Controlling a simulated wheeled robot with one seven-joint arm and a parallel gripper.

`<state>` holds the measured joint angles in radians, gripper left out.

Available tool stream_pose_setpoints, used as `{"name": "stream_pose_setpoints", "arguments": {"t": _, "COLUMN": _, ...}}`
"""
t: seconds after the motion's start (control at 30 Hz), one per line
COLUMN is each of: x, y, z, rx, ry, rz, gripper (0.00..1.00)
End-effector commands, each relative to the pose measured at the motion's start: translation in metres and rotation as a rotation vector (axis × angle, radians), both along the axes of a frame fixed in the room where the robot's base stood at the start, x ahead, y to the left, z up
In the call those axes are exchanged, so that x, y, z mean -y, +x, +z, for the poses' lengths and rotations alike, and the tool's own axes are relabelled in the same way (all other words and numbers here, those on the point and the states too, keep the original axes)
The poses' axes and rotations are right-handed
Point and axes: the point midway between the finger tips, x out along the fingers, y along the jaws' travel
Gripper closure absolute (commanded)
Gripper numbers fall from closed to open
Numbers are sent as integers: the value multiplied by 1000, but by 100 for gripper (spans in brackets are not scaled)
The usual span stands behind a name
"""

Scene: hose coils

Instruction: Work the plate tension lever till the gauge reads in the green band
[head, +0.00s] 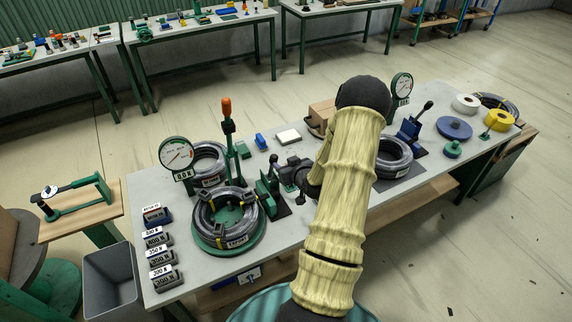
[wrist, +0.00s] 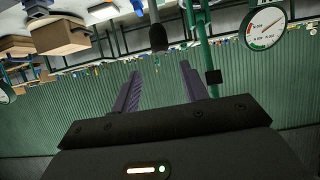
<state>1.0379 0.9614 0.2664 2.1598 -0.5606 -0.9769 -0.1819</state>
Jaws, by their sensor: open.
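A lever with an orange grip (head: 226,107) stands upright behind the green round plate (head: 198,238), which carries a grey hose coil (head: 226,208). A round dial gauge (head: 176,154) with a small readout stands left of it; its needle is too small to read against the coloured bands. A dial gauge also shows in the wrist view (wrist: 265,27). My gripper (head: 284,174) is right of the lever, apart from it. Its two fingers (wrist: 160,84) are spread and empty. In the wrist view a dark rounded knob (wrist: 158,39) lies beyond them.
Labelled weights (head: 160,258) line the bench's left edge. A grey bin (head: 110,280) is at the lower left.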

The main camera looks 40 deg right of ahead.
Motion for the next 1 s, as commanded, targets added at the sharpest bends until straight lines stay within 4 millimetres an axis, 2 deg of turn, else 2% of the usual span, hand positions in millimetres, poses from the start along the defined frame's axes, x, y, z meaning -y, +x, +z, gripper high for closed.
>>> {"name": "stream_pose_setpoints", "arguments": {"t": 1.0, "x": 13, "y": 56, "z": -27, "rx": -1, "ry": 1, "rz": 1, "gripper": 56}}
